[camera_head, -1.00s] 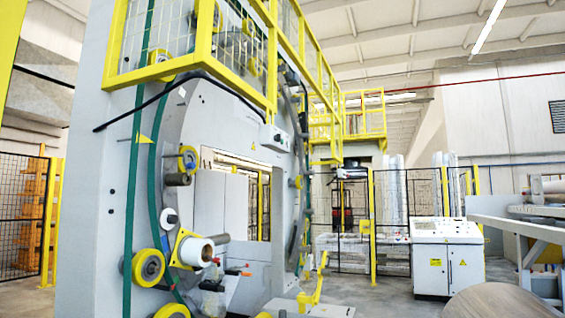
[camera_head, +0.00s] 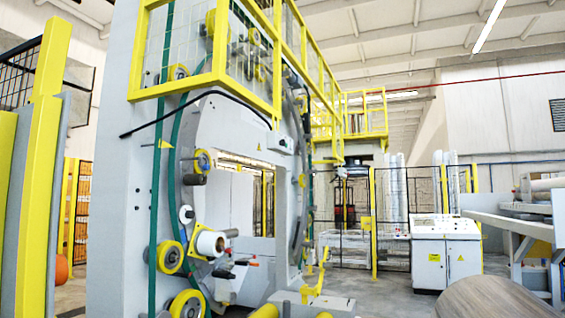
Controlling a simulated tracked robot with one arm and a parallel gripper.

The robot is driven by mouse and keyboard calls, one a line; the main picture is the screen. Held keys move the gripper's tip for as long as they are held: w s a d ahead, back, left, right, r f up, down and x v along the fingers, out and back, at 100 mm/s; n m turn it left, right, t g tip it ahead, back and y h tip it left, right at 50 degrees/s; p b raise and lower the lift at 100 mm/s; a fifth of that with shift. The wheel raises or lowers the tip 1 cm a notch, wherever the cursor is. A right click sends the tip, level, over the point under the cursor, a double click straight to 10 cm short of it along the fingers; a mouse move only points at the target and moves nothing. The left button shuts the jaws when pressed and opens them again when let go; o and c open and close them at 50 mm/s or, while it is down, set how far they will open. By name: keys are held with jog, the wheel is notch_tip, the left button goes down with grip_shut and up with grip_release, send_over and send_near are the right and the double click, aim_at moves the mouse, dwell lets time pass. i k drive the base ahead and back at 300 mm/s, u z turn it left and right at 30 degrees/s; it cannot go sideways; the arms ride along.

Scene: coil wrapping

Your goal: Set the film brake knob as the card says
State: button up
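The wrapping machine (camera_head: 127,190) is a tall grey frame with a large upright ring. A white film roll (camera_head: 208,243) sits on the ring's lower left, on a yellow bracket. Small red and black parts (camera_head: 252,264) stick out to the right of the roll; I cannot tell whether one is the brake knob. I cannot make out the card. My gripper is not in view.
A yellow post and fence (camera_head: 40,170) stand close at the left. A large brown coil (camera_head: 490,300) is at the bottom right. A white control cabinet (camera_head: 445,255) stands behind it, with a grey conveyor frame (camera_head: 520,225) at the right. Some floor shows between.

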aim_at(189, 214)
jog(key=u, duration=0.15)
jog(key=i, duration=0.95)
jog(key=z, duration=0.1)
